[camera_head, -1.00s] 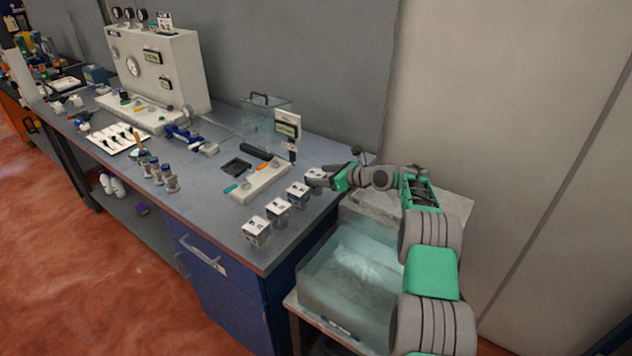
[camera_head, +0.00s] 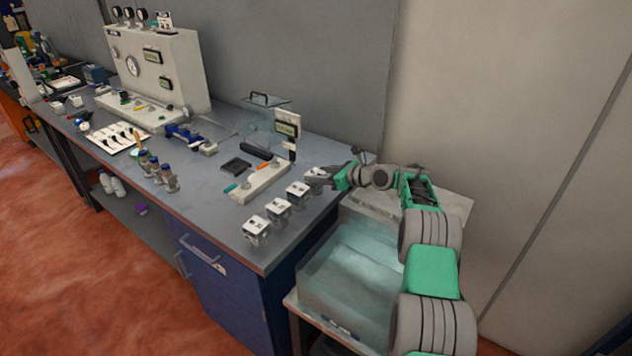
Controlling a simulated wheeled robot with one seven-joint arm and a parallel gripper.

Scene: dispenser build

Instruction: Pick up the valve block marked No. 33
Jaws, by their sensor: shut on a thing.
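Several white-topped valve blocks stand in a slanting row near the right end of the bench. The nearest block (camera_head: 256,229), a second block (camera_head: 278,209) and a third block (camera_head: 299,192) stand free. The farthest block (camera_head: 314,174) is at my gripper (camera_head: 318,179), which is shut on it and partly covers it. The number marks are too small to read, so I cannot tell which block is No. 33. I cannot tell whether the held block is clear of the bench top.
A clear water tank (camera_head: 350,275) stands below the bench's right end, under my arm. A large white test panel (camera_head: 160,75) stands farther back. Bare bench top lies left of the nearest block.

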